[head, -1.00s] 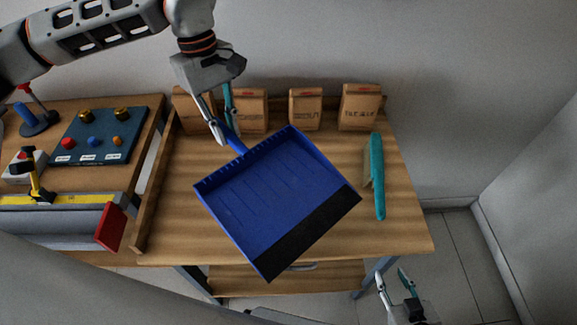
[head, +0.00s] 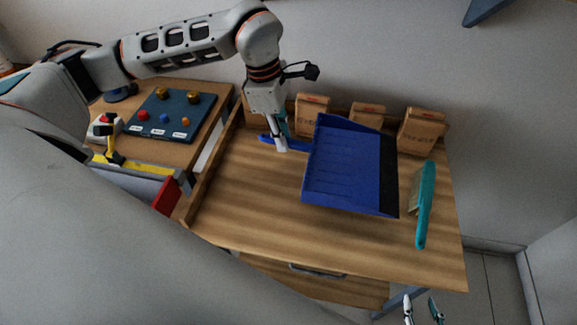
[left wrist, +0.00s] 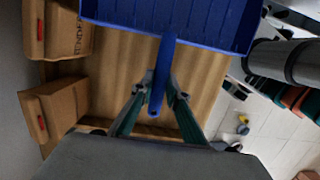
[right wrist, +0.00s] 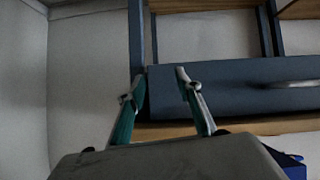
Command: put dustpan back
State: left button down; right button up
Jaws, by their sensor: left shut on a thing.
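The blue dustpan (head: 345,168) has a dark lip along its right edge and its handle points left. My left gripper (head: 281,146) is shut on the dustpan's handle. The left wrist view shows the handle (left wrist: 162,75) between the two fingers and the pan beyond them. The pan is over the wooden bench (head: 260,220); I cannot tell whether it touches the top. My right gripper (head: 422,308) is open and empty at the lower right, off the bench. Its parted fingers also show in the right wrist view (right wrist: 160,90).
A teal brush (head: 426,205) lies at the bench's right side. Several brown paper bags (head: 421,130) stand along the back. A side board (head: 215,165) edges the bench on the left. A second table with a blue panel (head: 170,115) and red bin (head: 167,196) is left. The bench front is clear.

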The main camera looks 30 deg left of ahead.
pick_arm(q)
notch_tip(320, 180, down, 11)
jog(key=shift+f+p, duration=0.15)
jog(key=shift+p, duration=0.15)
jog(key=c, duration=2)
grip_release()
jog(key=shift+f, duration=0.1)
jog(key=shift+o, duration=0.2)
